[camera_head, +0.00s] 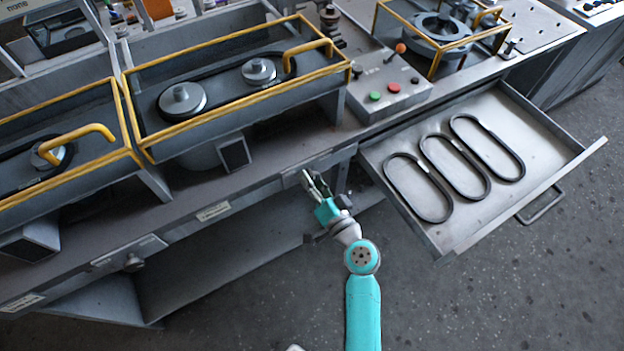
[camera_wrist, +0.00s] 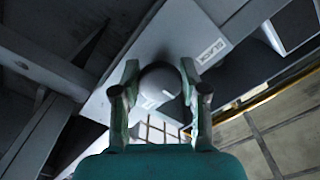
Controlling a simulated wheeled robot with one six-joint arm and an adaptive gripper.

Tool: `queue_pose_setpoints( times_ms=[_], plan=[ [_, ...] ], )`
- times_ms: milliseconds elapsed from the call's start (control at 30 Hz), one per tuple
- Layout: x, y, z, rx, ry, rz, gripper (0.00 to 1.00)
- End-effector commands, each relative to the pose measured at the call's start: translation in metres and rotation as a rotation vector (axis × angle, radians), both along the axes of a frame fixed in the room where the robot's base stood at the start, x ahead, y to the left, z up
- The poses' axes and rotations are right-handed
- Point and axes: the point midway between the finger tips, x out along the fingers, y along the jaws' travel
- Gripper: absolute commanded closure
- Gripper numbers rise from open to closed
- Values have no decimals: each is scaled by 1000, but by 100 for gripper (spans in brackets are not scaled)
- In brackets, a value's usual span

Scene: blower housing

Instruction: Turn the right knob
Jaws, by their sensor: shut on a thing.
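My gripper (camera_head: 313,183) is at the bench's front edge in the head view, close to the right front panel (camera_head: 336,162). In the wrist view my gripper (camera_wrist: 159,98) has one finger on each side of the knob and is shut on it. The knob is hidden behind my gripper in the head view. Another round knob (camera_head: 134,262) sits on the left front panel.
An open drawer (camera_head: 447,239) with several black belts sticks out to the right of my arm. Yellow-framed guards (camera_head: 240,56) and a control box (camera_head: 390,88) with red and green buttons stand on the bench. Open floor lies in front.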

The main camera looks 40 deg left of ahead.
Motion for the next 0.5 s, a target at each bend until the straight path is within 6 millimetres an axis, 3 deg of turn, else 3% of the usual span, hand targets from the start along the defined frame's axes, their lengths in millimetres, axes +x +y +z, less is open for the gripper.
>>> queue_pose_setpoints(
  times_ms=[433,467,500],
  plan=[
    [-1,0,-2,-6,-6,1,91],
    [-1,0,-2,-6,-5,1,49],
    [-1,0,-2,-6,-5,1,39]
  ],
)
